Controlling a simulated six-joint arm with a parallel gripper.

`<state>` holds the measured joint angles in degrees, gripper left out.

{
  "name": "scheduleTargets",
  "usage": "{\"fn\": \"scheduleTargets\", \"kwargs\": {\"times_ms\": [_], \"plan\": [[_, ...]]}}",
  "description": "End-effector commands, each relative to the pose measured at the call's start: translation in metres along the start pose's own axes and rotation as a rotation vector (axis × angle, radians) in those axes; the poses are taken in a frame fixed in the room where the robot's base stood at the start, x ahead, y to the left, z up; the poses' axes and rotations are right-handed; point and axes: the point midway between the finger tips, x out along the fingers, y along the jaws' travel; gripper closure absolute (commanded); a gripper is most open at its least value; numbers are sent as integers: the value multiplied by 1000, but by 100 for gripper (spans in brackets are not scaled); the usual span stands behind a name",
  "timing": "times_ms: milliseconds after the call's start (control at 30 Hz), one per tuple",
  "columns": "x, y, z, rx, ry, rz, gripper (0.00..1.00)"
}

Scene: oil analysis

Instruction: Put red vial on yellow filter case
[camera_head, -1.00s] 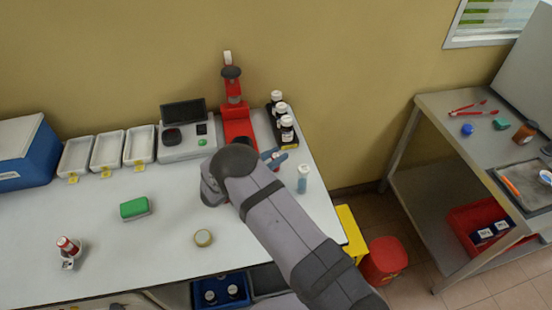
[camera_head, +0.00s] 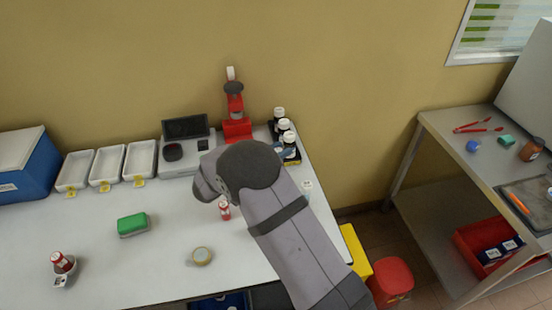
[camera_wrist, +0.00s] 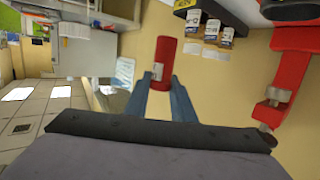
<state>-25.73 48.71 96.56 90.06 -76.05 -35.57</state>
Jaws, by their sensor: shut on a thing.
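My gripper (camera_wrist: 163,85) is shut on a red vial (camera_wrist: 166,55) in the wrist view, its blue fingers at the vial's lower end. In the head view my arm hides the held vial, and only a bit of blue finger (camera_head: 284,150) shows by the dark bottles. A round, flat case with a yellowish rim (camera_head: 202,256), which looks like the yellow filter case, lies on the front of the bench. Its top looks clear. My gripper is behind it and to its right, well apart from it.
Another red-and-white vial (camera_head: 224,210) stands beside my arm. A red vial in a small holder (camera_head: 63,266) is at the left. A green block (camera_head: 132,224) lies left of the case. A red stand (camera_head: 236,112) and dark bottles (camera_head: 289,148) are at the back.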

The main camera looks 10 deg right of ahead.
Motion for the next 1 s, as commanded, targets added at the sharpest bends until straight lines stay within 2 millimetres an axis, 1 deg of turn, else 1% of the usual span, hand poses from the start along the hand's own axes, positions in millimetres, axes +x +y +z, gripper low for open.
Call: {"fn": "scheduleTargets", "kwargs": {"times_ms": [167, 267, 367, 467, 567, 667, 700, 733, 767, 800, 867, 900, 967, 1000], "plan": [[-1, -1, -1, -1, 0, -2, 99], [-7, -5, 0, -3, 0, -15, 99], [-21, -14, 2, -9, 0, -45, 99], [-44, -28, 2, -18, 0, -94, 99], [-77, -47, 0, -29, 0, -159, 99], [-119, -66, -3, -45, 0, -238, 99], [-138, -72, -5, -51, 0, -272, 99], [-152, -76, -6, -57, 0, -298, 99], [-166, -80, -6, -64, 0, -324, 99], [-186, -83, -6, -73, 0, -361, 99], [-215, -86, -5, -85, 0, -417, 99], [-234, -86, -4, -93, 0, -454, 99], [-262, -83, -2, -105, 0, -510, 99], [-280, -81, -1, -112, 0, -548, 99]]}}
